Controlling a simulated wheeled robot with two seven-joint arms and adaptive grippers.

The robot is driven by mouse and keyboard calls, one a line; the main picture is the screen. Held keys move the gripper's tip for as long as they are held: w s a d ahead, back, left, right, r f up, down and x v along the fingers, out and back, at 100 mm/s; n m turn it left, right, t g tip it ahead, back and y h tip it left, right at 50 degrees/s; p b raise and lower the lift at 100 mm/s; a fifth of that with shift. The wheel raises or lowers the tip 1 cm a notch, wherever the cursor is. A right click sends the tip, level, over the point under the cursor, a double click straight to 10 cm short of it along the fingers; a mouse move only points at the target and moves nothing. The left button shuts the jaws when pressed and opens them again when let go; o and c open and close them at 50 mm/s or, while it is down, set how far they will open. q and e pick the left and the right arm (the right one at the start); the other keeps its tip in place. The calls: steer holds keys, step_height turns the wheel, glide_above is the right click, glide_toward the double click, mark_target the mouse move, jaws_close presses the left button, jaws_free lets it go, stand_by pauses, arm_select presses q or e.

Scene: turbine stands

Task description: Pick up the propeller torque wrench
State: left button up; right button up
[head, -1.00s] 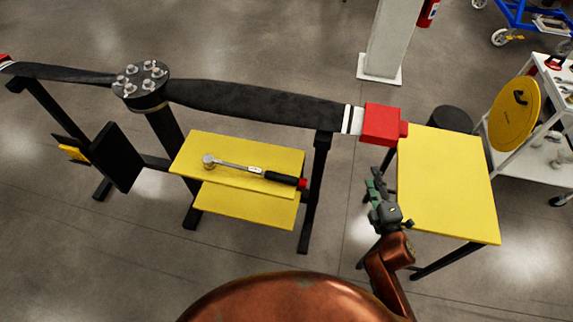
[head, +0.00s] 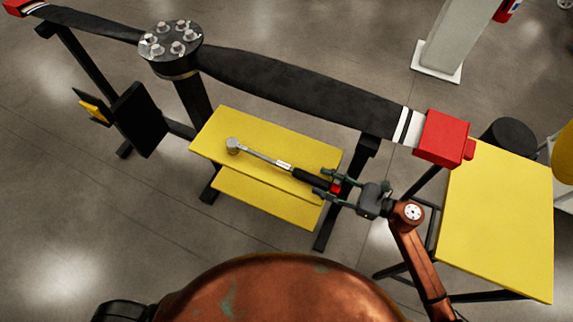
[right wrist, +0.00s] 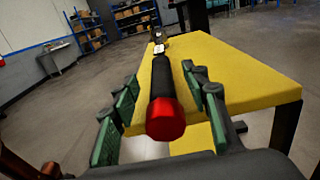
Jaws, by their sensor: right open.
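The torque wrench (head: 265,160) lies on the upper yellow shelf (head: 225,127) of the stand under the propeller. Its silver head points left and its black handle with a red end cap points right. My right gripper (head: 328,184) is open at the red end of the handle, one finger on each side. In the right wrist view the red cap and black handle of the wrench (right wrist: 163,100) lie between the green-padded fingers (right wrist: 160,120), with gaps on both sides. My left gripper is not in view.
The black propeller (head: 300,90) with its bolted hub (head: 170,45) spans above and behind the shelf. A red block (head: 443,138) caps its right end. A yellow table (head: 500,220) stands at the right, and a lower yellow shelf (head: 265,200) sits beneath.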

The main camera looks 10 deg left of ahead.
mark_target(309, 176)
steer(key=x, duration=0.5)
steer(key=shift+w+a, duration=0.2)
steer(key=shift+a, duration=0.15)
steer(key=shift+c, duration=0.4)
jaws_close()
steer(key=shift+r, duration=0.1)
